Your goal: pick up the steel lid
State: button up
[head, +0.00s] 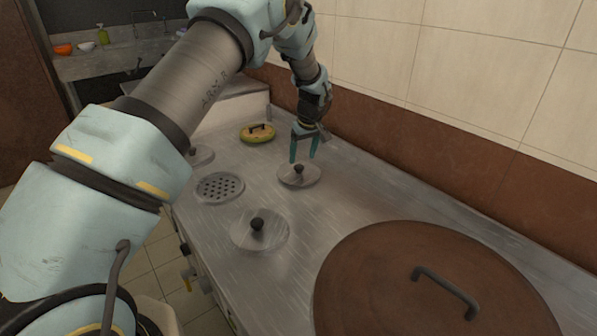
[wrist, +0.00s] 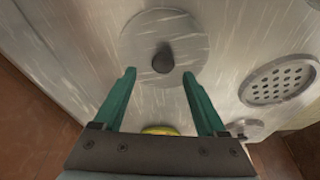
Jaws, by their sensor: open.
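A round steel lid (head: 298,179) with a dark knob lies flat on the steel counter. My gripper (head: 302,160) is just above it, pointing down, with its two teal fingers apart and empty. In the wrist view the lid (wrist: 140,42) lies beyond the fingertips of my gripper (wrist: 159,73). Its knob shows roughly midway between the fingers, slightly past the tips. I cannot tell the exact height of the fingertips over the lid. A second similar steel lid (head: 258,230) with a black knob lies nearer the camera.
A perforated round plate (head: 220,187) lies left of the lid. A yellow-green lid (head: 258,134) lies farther back. A large brown lid (head: 420,285) with a bar handle fills the near right. A tiled wall (head: 470,70) with a brown lower band (head: 450,150) runs along the right.

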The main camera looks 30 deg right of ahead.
aim_at(299, 166)
jog(key=shift+a+p+x, duration=0.2)
jog(key=shift+p+x, duration=0.7)
jog(key=shift+x, duration=1.45)
grip_shut()
